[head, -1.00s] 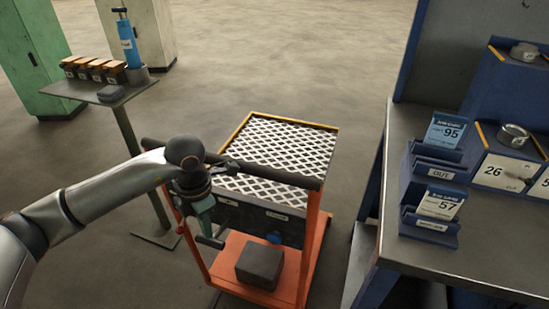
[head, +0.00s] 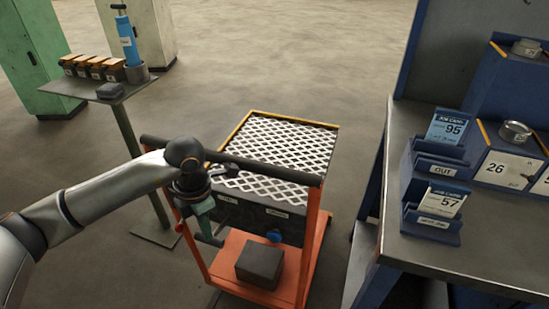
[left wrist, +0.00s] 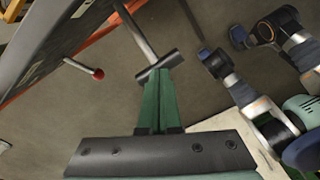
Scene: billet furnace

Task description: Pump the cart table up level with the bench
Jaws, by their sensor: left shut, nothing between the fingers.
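The orange cart (head: 313,245) stands left of the bench, its table (head: 280,140) topped with a pale lattice surface. The table looks lower than the bench top (head: 398,150). My left gripper (head: 205,226) is at the cart's near left side, below the dark push bar. In the left wrist view its green fingers (left wrist: 158,82) are shut, with nothing between them. A grey rod with a crossbar (left wrist: 156,66) lies right at the fingertips; whether they touch is unclear. A thin lever with a red knob (left wrist: 98,73) shows to its left.
A dark block (head: 260,265) rests on the cart's lower deck. A small stand (head: 110,95) with a blue cylinder (head: 128,42) is at the back left. Card holders (head: 432,225) stand on the bench. Open floor lies behind the cart.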

